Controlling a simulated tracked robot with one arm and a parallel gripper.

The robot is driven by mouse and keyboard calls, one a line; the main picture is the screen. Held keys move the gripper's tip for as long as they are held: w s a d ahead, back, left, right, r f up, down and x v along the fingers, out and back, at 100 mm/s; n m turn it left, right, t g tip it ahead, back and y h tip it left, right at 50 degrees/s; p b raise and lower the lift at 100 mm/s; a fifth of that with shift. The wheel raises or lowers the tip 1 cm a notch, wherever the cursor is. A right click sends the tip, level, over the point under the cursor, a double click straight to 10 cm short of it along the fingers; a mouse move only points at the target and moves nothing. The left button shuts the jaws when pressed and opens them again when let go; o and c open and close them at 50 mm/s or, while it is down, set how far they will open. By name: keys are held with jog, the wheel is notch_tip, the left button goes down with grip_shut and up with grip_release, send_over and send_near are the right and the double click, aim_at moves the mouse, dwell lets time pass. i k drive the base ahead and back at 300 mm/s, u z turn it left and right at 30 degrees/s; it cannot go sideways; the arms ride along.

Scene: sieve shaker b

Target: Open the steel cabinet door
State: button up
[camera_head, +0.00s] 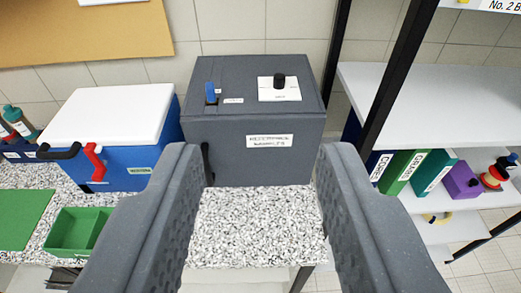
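A dark grey box-shaped cabinet (225,165) stands on the speckled worktop straight ahead; I take it to be the steel cabinet. Its front door is shut, and a white label (269,141) is on it. A black upright handle (207,163) shows at the left side of the front, partly hidden by my left finger. My gripper (260,165) is open and empty. Its two fingers stand wide apart in front of the cabinet, one near each side of its front. I cannot tell whether the left finger touches the handle.
A blue cool box (120,165) with a white lid and a red latch stands left. A green tray (75,232) is nearer. A blue switch (211,93) and a black knob (279,81) top the cabinet. Right is a shelf rack (440,110) with black posts and binders (402,172).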

aim_at(251, 151)
jog(key=i, duration=0.9)
jog(key=u, duration=0.9)
jog(key=k, duration=1.45)
jog(key=z, duration=0.3)
jog(key=i, duration=1)
jog(key=u, duration=0.05)
